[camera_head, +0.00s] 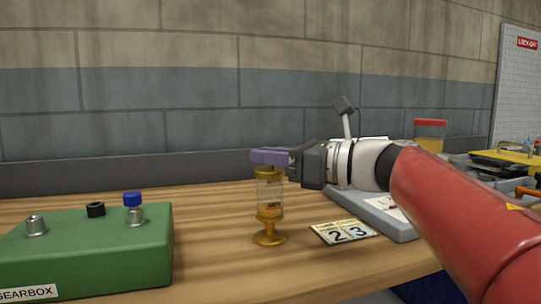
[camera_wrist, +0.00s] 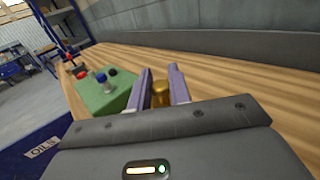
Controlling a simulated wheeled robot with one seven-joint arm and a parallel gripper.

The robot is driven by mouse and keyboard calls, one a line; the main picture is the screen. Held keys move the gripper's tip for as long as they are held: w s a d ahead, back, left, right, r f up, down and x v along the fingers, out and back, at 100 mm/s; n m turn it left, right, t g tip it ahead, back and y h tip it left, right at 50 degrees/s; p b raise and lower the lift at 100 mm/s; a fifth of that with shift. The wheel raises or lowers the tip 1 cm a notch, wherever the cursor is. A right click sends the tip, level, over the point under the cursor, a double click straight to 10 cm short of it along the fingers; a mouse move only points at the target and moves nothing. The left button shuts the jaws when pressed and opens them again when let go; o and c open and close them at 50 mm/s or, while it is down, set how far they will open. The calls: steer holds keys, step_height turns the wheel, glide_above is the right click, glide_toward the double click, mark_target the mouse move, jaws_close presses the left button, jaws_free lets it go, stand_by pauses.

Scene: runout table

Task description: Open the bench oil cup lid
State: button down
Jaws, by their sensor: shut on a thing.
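The bench oil cup (camera_head: 269,207) stands upright on the wooden table, with a brass base, a clear glass body and a brass top. My gripper (camera_head: 268,156) reaches in from the right at the height of the cup's top. Its purple fingers are shut on the oil cup's lid and hide most of it in the head view. In the wrist view the brass lid (camera_wrist: 160,95) sits between the two fingers (camera_wrist: 161,88). Whether the lid is raised at all cannot be told.
A green gearbox (camera_head: 90,250) with several fittings, one blue-capped, stands at the left. A grey tray (camera_head: 385,215) and a red-lidded jar (camera_head: 430,135) are farther right. The wall is behind.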

steer(key=shift+w+r+m+g+h+p, duration=0.25)
steer(key=shift+r+m+g+h+p, duration=0.1)
steer(key=shift+m+h, duration=0.2)
steer(key=shift+w+a+r+m+g+h, duration=0.15)
steer(key=shift+w+m+g+h, duration=0.15)
steer(key=shift+m+g+h, duration=0.2)
steer(key=shift+w+a+r+m+g+h, duration=0.1)
steer(key=shift+w+r+m+g+h, duration=0.05)
steer(key=shift+w+m+g+h, duration=0.25)
steer(key=shift+w+a+r+m+g+h, duration=0.15)
steer(key=shift+w+m+g+h, duration=0.55)
steer(key=shift+m+g, duration=0.3)
steer(key=shift+w+a+m+g+h, duration=0.2)
steer(key=shift+w+m+g+h, duration=0.3)
steer(key=shift+m+g, duration=0.4)
steer(key=shift+g, duration=0.25)
steer(key=c, duration=1.3)
jaws_free()
steer(key=shift+c, duration=0.2)
steer(key=shift+s, duration=0.1)
